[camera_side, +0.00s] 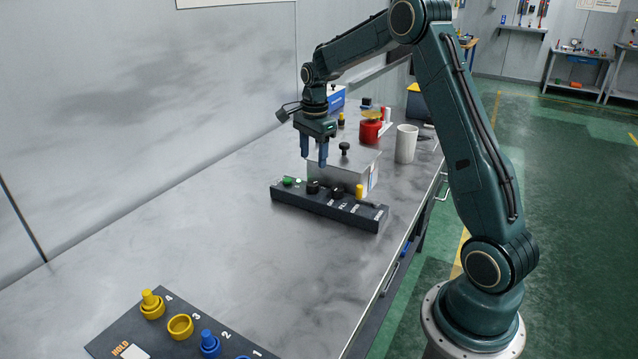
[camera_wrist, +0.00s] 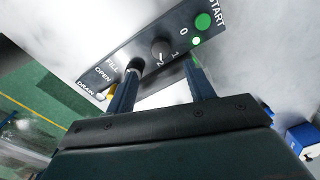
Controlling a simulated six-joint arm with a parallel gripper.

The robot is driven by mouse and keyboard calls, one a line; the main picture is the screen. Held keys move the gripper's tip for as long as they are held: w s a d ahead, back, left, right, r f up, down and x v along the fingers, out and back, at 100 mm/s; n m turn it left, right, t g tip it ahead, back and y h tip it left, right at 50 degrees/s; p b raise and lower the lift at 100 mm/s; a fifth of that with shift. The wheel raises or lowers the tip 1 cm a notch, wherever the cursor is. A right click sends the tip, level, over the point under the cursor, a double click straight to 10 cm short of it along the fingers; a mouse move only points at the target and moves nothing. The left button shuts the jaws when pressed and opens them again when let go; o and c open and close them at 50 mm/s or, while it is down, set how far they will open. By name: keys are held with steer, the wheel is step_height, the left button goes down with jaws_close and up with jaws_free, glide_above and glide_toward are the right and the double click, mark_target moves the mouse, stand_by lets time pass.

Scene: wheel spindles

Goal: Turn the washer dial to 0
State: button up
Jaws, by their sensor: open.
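The dark control panel (camera_side: 325,207) lies on the steel bench. The washer dial (camera_wrist: 160,50) is a round black knob with 0, 1 and 2 marked around it; its exact pointing is too small to read. In the side view the dial (camera_side: 312,187) sits between the green START button (camera_side: 288,181) and a second black knob (camera_side: 337,192). My gripper (camera_side: 314,161) is open and empty, pointing down above and behind the panel. In the wrist view its fingers (camera_wrist: 163,68) are spread on the dial's near side, apart from it as far as I can tell.
A yellow DRAIN handle (camera_side: 360,190) stands at the panel's right end. Close behind is a metal box (camera_side: 342,172) with a black knob on top. A red can (camera_side: 370,131) and white cup (camera_side: 406,143) stand farther back. The bench left of the panel is clear.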

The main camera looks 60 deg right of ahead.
mark_target(313, 183)
step_height(313, 183, down, 8)
steer(key=shift+w+f, duration=0.15)
steer(key=shift+f, duration=0.05)
stand_by(0.4)
steer(key=c, duration=1)
